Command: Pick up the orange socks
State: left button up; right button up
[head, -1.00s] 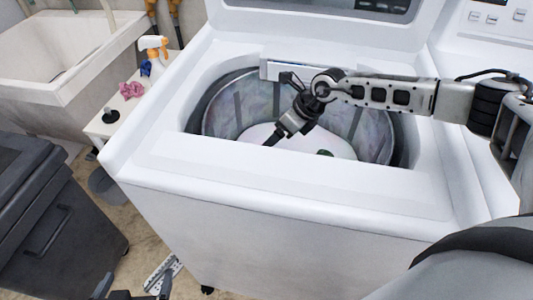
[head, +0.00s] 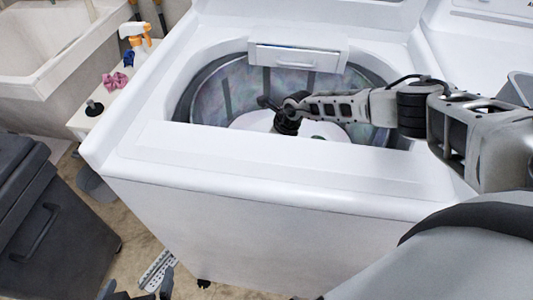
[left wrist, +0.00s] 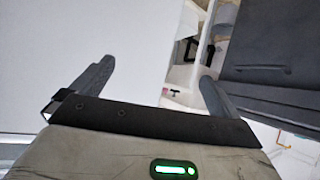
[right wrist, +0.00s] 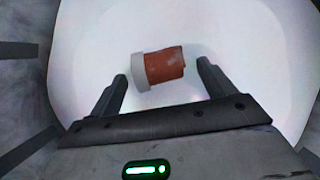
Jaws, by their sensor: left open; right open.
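The orange socks (right wrist: 166,66) show in the right wrist view as a short orange roll with a pale band at its left end. They lie on the white floor of the washer drum. My right gripper (right wrist: 162,77) is open, with the socks between and slightly beyond its fingertips, not gripped.
The white washer (head: 250,160) has its lid up, and its rim surrounds my right arm. A dark bin (head: 40,220) stands at the left. A shelf holds a spray bottle (head: 137,42) and a pink cloth (head: 115,80). A sink (head: 50,75) is behind.

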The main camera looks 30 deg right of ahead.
jog(key=b+x, duration=0.1)
jog(key=x, duration=0.2)
jog(key=shift+f, duration=0.45)
jog(key=shift+r, duration=0.1)
jog(key=c, duration=1.1)
